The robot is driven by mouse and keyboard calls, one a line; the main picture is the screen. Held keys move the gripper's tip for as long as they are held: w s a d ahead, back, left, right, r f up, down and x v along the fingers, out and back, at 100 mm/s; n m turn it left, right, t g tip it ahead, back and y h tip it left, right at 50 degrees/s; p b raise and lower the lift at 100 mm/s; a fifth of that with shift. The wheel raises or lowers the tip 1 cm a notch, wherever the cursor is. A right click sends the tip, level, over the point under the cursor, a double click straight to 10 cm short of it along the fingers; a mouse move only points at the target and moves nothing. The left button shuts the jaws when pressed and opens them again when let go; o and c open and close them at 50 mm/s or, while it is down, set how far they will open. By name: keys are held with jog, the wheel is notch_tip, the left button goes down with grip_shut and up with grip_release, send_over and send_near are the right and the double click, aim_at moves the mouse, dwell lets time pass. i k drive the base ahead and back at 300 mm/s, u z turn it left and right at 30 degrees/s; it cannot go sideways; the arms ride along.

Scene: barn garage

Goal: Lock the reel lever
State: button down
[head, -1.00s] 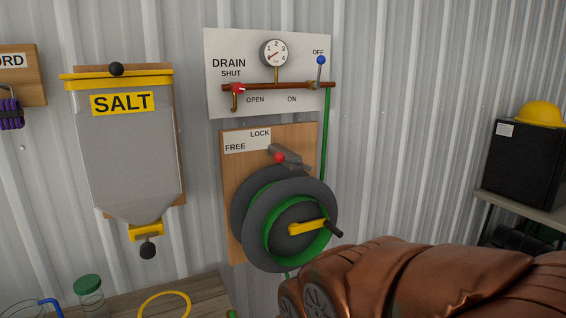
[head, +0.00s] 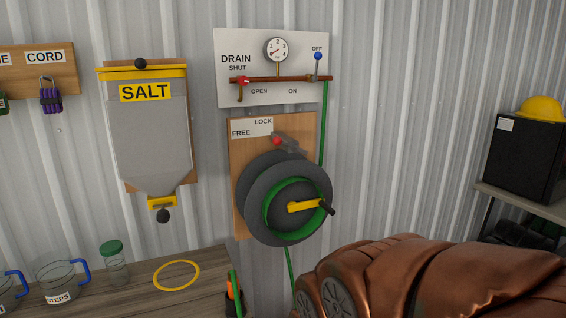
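The reel lever is a short grey bar with a red knob (head: 277,141) on its left end, in the head view. It sits above the hose reel (head: 255,198) on a wooden board (head: 239,175). The knob is just below the label plate (head: 251,128), which reads LOCK at upper right and FREE at lower left. I cannot tell for certain which setting the lever is in. My gripper is not in view.
A bulky copper-coloured shape (head: 430,275) with round spoked discs fills the lower right foreground. The drain panel (head: 232,95) hangs above the reel, the salt hopper (head: 150,130) to its left. A wooden bench (head: 215,268) with jars and a yellow ring stands lower left.

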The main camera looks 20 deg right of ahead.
aim_at(277, 140)
jog(key=u, duration=0.75)
jog(key=i, duration=0.5)
jog(key=z, duration=0.1)
